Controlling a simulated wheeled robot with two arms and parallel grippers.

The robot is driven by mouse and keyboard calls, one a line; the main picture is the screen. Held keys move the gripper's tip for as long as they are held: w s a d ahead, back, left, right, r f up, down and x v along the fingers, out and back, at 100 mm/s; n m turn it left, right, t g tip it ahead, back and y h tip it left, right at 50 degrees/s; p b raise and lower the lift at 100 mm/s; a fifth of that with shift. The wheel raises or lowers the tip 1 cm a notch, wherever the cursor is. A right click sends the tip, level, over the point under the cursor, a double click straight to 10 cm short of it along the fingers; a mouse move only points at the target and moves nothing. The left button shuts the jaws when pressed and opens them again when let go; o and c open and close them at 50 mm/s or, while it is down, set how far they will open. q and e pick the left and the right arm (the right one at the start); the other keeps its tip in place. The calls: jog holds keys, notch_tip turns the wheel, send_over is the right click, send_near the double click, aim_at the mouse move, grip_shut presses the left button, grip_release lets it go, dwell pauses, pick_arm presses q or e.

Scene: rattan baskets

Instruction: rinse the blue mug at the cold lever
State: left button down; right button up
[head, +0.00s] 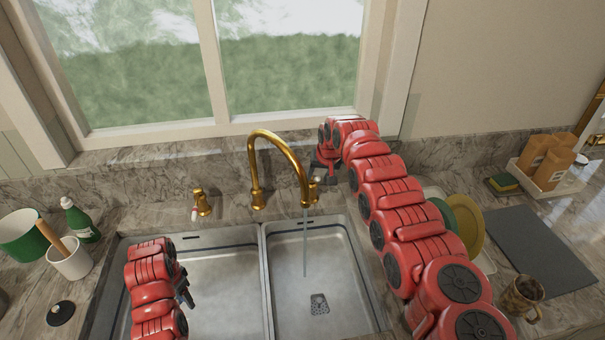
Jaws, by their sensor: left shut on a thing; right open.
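The gold faucet (278,140) arches over the right basin (335,262), and a thin stream of water (305,243) runs from its spout into that basin. A gold lever (201,204) with a red and white tip stands left of the faucet. My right gripper (325,172) is open behind the sink, just right of the spout. A lever there is largely hidden, so I cannot tell whether the gripper touches it. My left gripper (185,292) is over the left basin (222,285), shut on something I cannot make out. No blue mug can be seen.
A green bottle (79,222), white crock (69,260) and green pot (22,236) stand at left. A dish rack with plates (466,228), a patterned mug (521,296), a dark mat (537,250) and a sponge (503,182) are at right.

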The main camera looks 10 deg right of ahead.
jog(key=shift+w+f, duration=0.15)
jog(key=shift+f, duration=0.15)
jog(key=shift+c, duration=0.2)
grip_shut()
dwell(1.2)
